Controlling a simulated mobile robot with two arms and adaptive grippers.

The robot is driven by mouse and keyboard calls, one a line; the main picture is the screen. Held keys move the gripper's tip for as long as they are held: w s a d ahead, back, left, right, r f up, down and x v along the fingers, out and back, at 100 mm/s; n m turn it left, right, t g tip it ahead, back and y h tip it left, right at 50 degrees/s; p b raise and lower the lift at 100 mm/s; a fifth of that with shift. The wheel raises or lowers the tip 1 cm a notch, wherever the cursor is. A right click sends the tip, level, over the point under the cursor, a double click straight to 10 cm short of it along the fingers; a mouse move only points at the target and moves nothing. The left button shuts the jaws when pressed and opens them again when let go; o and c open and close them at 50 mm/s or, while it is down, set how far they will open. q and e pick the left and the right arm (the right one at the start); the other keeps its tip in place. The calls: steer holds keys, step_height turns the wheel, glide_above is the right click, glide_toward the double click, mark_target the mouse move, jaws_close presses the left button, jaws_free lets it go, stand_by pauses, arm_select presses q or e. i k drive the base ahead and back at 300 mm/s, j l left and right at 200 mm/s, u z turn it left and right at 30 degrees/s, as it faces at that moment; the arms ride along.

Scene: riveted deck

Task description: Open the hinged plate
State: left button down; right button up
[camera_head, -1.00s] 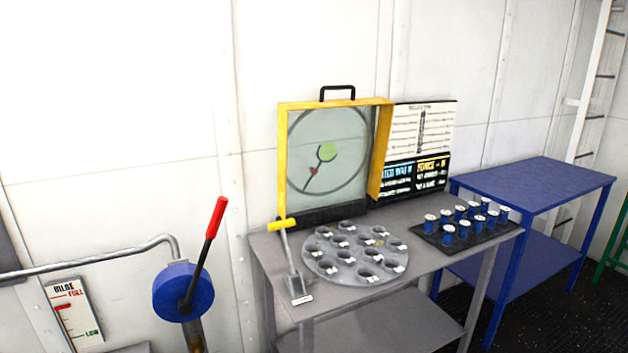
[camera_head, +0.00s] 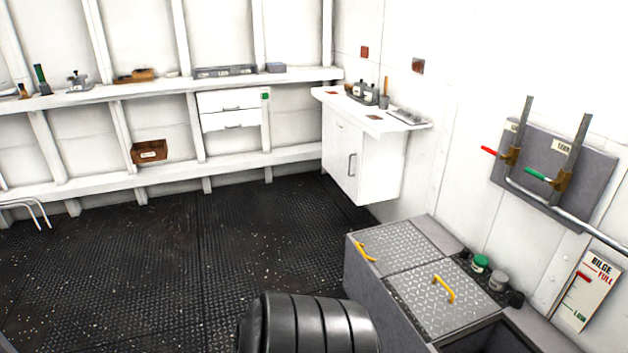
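A low grey box at the lower right has two diamond-tread metal plates on top. The nearer plate (camera_head: 428,312) lies flat and has a yellow handle (camera_head: 443,289) standing on it. The farther plate (camera_head: 398,240) also lies flat, with a yellow handle (camera_head: 366,252) at its left edge. No hinges can be made out, so I cannot tell which plate is the hinged one. Neither of my grippers is in view.
Jars with a green lid (camera_head: 480,262) and a grey lid (camera_head: 498,280) stand behind the plates. Two levers (camera_head: 511,155) are on the wall panel. A white cabinet (camera_head: 352,160) stands behind. The black floor (camera_head: 130,270) is clear.

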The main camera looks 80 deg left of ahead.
mark_target(398, 247)
steer(key=j+u, duration=0.1)
steer(key=u, duration=2.2)
